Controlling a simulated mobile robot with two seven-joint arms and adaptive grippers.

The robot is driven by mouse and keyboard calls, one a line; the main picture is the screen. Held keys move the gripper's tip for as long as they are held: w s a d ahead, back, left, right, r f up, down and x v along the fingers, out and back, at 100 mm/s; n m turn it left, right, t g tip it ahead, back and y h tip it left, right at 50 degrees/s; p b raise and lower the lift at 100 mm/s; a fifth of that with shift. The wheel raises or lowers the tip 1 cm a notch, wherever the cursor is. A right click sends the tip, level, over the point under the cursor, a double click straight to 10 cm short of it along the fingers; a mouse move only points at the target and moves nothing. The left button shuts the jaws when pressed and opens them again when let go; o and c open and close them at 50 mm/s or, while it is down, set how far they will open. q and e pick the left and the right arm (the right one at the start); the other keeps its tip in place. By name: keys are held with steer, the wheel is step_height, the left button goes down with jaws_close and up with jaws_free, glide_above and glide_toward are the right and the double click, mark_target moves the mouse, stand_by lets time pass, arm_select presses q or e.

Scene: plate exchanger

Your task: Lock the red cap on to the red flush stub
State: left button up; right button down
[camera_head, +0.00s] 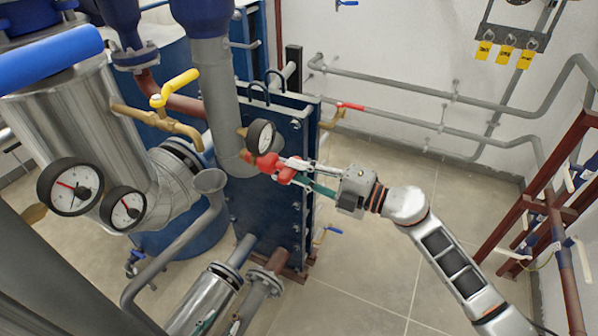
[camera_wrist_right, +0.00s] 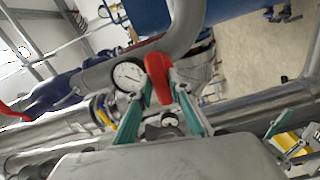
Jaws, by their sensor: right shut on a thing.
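My right gripper (camera_head: 294,174) reaches in from the right and is shut on the red cap (camera_head: 286,173), beside the blue plate exchanger. The red cap also shows between the teal fingers in the right wrist view (camera_wrist_right: 158,80). A red part that looks like the flush stub (camera_head: 266,162) is just left of the cap, below a small gauge, on the grey pipe. The two look in line and close, but I cannot tell whether the cap is seated. My left gripper (camera_head: 219,325) is at the bottom edge, partly cut off, its fingers apart and empty.
The gauge (camera_head: 260,136) sits right above the cap. The grey pipe (camera_head: 214,95) and the blue exchanger (camera_head: 270,215) crowd the left. A yellow-handled valve (camera_head: 175,88) is further left. Floor (camera_head: 375,225) is open to the right, before a red rack (camera_head: 545,190).

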steer(key=c, duration=1.8)
jaws_free()
steer(key=shift+a+r, duration=0.15)
steer(key=shift+a, duration=0.1)
steer(key=shift+o, duration=0.2)
arm_select(q)
steer(key=shift+w+a, duration=0.15)
steer(key=shift+a, duration=0.15)
arm_select(e)
steer(key=shift+d, duration=0.1)
steer(key=shift+s+d, duration=0.1)
steer(key=shift+d, duration=0.2)
arm_select(q)
steer(key=shift+d, duration=0.15)
arm_select(e)
steer(key=v, duration=1.1)
steer(key=shift+d, duration=0.15)
steer(key=shift+s, duration=0.1)
